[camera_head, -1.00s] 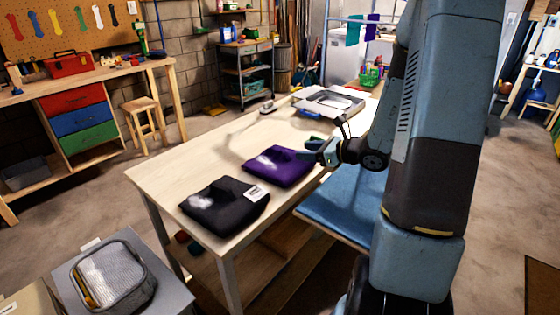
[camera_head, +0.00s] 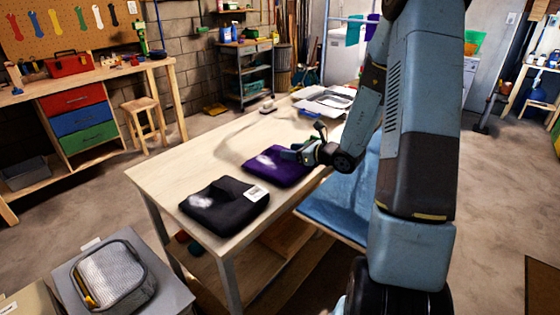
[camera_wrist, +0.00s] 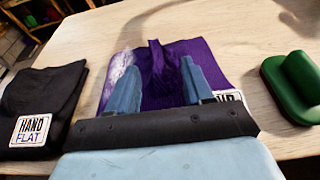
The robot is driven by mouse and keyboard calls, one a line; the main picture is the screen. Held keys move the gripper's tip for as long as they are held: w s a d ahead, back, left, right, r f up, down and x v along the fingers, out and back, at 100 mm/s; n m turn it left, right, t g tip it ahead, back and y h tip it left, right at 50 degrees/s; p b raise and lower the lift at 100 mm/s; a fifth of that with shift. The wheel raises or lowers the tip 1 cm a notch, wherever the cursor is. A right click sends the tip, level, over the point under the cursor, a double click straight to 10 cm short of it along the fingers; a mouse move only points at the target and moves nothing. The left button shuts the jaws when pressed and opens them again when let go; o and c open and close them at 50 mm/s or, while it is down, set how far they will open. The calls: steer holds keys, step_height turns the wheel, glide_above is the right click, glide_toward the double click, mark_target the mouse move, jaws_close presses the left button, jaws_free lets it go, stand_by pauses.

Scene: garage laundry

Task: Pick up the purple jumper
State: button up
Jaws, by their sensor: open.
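The purple jumper (camera_head: 272,167) lies folded on the wooden table, beyond the black folded garment. In the wrist view the purple jumper (camera_wrist: 161,62) shows a raised fold in its middle and a pale patch at its left. A white label is partly hidden behind my right finger. My gripper (camera_head: 296,150) is over the jumper's right part. In the wrist view my gripper (camera_wrist: 160,82) has two blue fingers spread apart, pointing at the jumper with the fold between and beyond them. Nothing is held. Whether the fingertips touch the cloth I cannot tell.
A black folded garment (camera_head: 225,205) with a white label lies to the jumper's left. A green object (camera_wrist: 292,85) stands to its right in the wrist view. Grey trays (camera_head: 330,97) are at the table's far end.

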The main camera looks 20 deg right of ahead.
mark_target(278, 157)
steer(key=x, duration=0.5)
steer(key=shift+s+a+r, duration=0.1)
steer(key=shift+a+r, duration=0.05)
steer(key=shift+a, duration=0.05)
jaws_close()
stand_by(0.4)
